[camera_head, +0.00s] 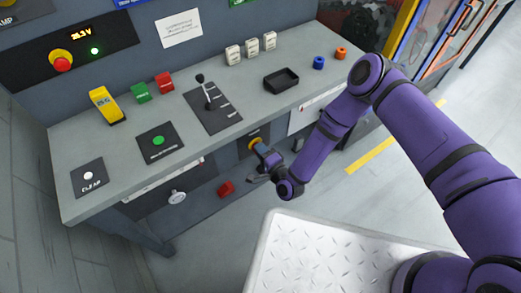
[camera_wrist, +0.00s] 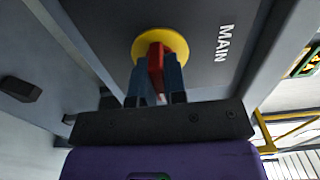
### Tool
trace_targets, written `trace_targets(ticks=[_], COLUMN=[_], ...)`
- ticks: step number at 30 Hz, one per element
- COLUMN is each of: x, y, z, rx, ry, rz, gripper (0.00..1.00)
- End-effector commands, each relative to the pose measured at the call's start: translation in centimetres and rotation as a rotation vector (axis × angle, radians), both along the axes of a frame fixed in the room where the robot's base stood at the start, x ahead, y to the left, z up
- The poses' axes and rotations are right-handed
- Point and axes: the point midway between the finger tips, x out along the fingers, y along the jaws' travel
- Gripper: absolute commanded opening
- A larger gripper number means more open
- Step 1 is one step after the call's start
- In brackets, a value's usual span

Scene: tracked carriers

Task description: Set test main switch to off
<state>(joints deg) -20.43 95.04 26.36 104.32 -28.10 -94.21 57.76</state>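The main switch is a red handle (camera_wrist: 156,62) on a round yellow disc (camera_wrist: 178,45), on a dark panel lettered MAIN. In the wrist view the handle stands between my gripper's (camera_wrist: 154,80) two blue fingers, which appear to touch it on both sides. Its long side runs roughly along the line of the lettering. In the head view the yellow disc (camera_head: 255,142) shows on the bench's front face, and my gripper (camera_head: 262,150) reaches it from the front right. The handle is hidden there by my gripper. No on or off marks can be read.
A red block (camera_head: 226,188) and a round gauge-like knob (camera_head: 177,197) are on the bench front, left of my gripper. The bench top (camera_head: 243,108) above carries a lever (camera_head: 207,92), buttons and a black tray (camera_head: 281,80).

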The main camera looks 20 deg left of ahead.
Motion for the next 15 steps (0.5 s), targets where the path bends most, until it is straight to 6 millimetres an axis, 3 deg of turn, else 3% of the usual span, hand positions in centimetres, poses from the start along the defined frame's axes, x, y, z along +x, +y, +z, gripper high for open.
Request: trace_targets(ticks=[15], x=[-0.01], y=[-0.03], z=[0.00], rx=[-0.051], ry=[-0.059], rz=[0.000], gripper=[0.00])
